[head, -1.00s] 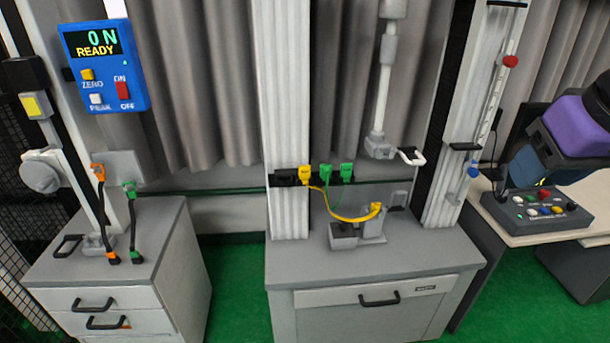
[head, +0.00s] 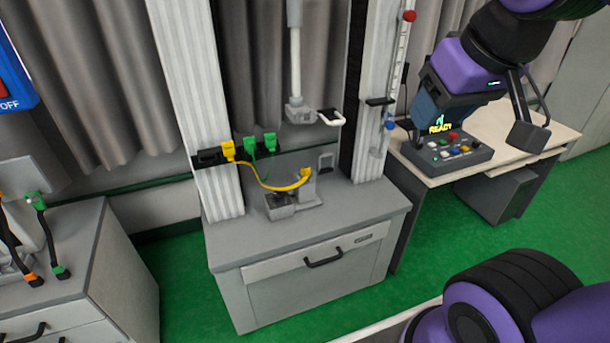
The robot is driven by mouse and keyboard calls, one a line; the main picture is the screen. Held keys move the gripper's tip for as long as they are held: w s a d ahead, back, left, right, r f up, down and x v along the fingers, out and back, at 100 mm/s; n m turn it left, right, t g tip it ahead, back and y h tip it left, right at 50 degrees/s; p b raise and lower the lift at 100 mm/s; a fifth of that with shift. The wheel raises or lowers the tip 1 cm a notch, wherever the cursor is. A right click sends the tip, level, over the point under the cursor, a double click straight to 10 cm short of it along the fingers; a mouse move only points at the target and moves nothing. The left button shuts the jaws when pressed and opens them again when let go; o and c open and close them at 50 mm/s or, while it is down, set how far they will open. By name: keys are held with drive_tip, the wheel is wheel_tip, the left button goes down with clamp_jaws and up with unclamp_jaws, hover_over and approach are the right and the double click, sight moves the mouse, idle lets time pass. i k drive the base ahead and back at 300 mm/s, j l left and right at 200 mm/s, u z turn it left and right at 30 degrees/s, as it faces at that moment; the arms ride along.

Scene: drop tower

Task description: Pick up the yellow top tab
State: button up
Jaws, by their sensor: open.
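A yellow plug (head: 228,151) sits upright on a black strip across the left white column. A yellow cable runs from it to a yellow end piece (head: 305,175) on a grey block on the middle cabinet. I cannot tell which yellow piece is the top tab. My gripper (head: 475,125) is at the upper right, well to the right of both yellow pieces. Its dark fingers are spread apart with nothing seen between them, in front of the control box. Part of the gripper's left finger is hard to make out.
Two green plugs (head: 258,143) sit right of the yellow plug. The middle cabinet (head: 235,255) stands below, with white columns rising behind. A button box (head: 470,155) sits on the right desk (head: 540,140). Green floor (head: 190,290) is open between the left and middle cabinets.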

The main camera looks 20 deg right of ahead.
sight(227, 147)
drive_tip(key=i+j+z, duration=0.25)
drive_tip(key=i+j, duration=0.2)
drive_tip(key=i+j+z, duration=0.2)
drive_tip(key=i+j, duration=0.15)
drive_tip(key=j, duration=0.25)
